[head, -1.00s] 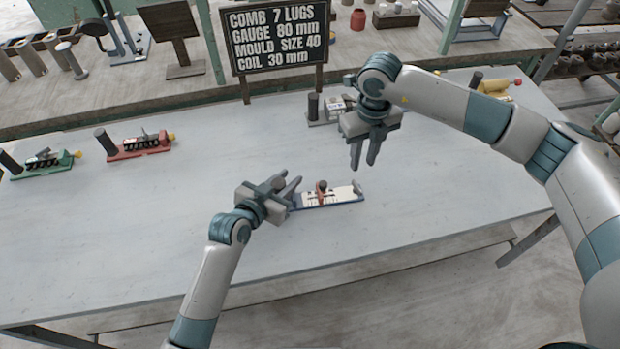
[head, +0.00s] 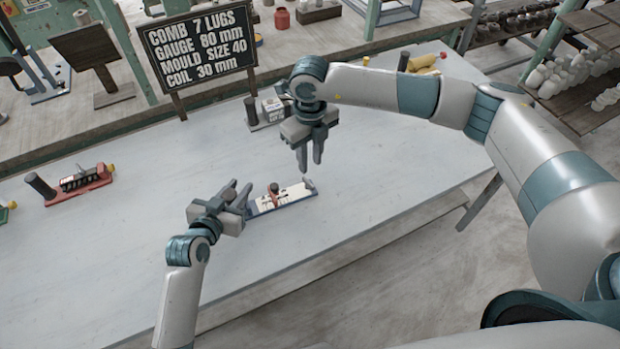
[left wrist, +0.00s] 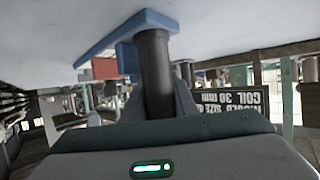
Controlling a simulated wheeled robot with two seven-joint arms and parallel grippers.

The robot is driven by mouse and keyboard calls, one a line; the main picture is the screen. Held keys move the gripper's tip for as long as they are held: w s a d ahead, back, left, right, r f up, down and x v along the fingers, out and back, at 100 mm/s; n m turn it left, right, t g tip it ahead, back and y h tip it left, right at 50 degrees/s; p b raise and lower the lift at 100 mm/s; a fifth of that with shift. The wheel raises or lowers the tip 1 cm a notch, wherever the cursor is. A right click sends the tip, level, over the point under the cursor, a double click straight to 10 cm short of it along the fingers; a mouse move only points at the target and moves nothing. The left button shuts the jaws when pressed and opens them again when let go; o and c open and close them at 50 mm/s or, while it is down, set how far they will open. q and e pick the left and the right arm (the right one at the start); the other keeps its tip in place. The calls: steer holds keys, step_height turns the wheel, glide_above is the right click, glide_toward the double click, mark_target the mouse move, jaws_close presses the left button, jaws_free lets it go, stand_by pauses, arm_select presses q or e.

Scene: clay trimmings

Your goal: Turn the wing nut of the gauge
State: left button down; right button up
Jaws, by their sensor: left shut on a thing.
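The gauge has a blue base and a white scale plate (head: 296,193) and lies on the grey table. A reddish-brown slider with a dark knob-like top (head: 274,189) stands on it; the wing nut's shape is too small to make out. My left gripper (head: 238,195) is at the gauge's left end, shut on its dark upright post. The left wrist view shows this post (left wrist: 154,75) between the fingers, with the blue base (left wrist: 120,38) and the red slider (left wrist: 104,68) beyond. My right gripper (head: 311,160) is open and empty, fingers down, above the gauge's right end.
A grey block device with a dark post (head: 268,108) is behind my right gripper. A red device (head: 75,184) lies at the left, a yellow one (head: 424,63) at the back right. The table (head: 150,255) around the gauge is clear.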

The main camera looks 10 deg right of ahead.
mark_target(310, 183)
step_height(310, 183, down, 9)
steer(key=shift+r, duration=0.1)
stand_by(0.3)
jaws_close()
